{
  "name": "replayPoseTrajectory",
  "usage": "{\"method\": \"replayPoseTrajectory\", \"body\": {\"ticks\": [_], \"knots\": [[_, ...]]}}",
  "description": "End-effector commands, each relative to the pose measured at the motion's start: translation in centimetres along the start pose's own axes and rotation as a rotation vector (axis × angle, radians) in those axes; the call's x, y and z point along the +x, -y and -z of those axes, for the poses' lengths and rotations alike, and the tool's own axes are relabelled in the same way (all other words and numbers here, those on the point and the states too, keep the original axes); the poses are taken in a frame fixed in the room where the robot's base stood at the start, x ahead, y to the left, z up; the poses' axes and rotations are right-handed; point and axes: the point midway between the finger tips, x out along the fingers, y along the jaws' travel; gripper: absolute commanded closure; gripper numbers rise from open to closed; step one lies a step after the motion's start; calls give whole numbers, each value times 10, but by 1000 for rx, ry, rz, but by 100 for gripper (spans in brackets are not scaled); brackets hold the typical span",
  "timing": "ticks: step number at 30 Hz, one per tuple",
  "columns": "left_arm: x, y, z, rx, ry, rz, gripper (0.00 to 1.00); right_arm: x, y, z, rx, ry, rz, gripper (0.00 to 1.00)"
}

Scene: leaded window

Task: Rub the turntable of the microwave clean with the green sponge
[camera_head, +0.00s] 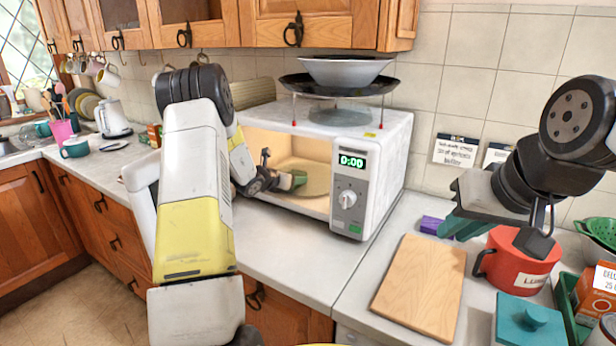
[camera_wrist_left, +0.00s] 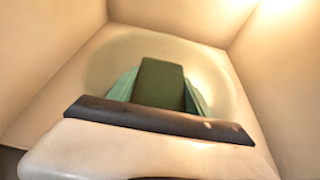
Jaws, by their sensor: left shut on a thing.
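The microwave (camera_head: 385,150) stands on the counter with its front open and its inside lit. The pale round turntable (camera_head: 316,180) lies on its floor; it also shows in the left wrist view (camera_wrist_left: 105,68). My left gripper (camera_head: 292,181) reaches into the microwave over the turntable. In the left wrist view, its teal fingers are shut on the dark green sponge (camera_wrist_left: 160,84). The sponge is over the turntable; whether it touches it I cannot tell. My right gripper (camera_head: 458,226) hangs over the counter at the right, with teal fingers; their gap is unclear.
A black pan (camera_head: 290,84) with a pale bowl (camera_head: 345,70) is above the microwave. A wooden board (camera_head: 420,285), purple block (camera_head: 431,225), red canister (camera_head: 520,262) and teal lidded box (camera_head: 528,325) are at the right. The counter before the microwave is clear.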

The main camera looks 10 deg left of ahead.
Motion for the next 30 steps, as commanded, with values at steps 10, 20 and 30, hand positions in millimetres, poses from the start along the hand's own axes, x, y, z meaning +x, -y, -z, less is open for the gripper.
{"method": "replayPoseTrajectory", "body": {"ticks": [10, 20, 30], "knots": [[-18, -2, 18, -5, -23, -5, 74, 0, 0, 0, 0, 0, 0, 82], [-20, -2, 11, -5, -21, -3, 74, 0, 0, 0, 0, 0, 0, 82], [-32, -1, -27, -1, -10, -2, 74, 0, 0, 0, 0, 0, 0, 82]]}}
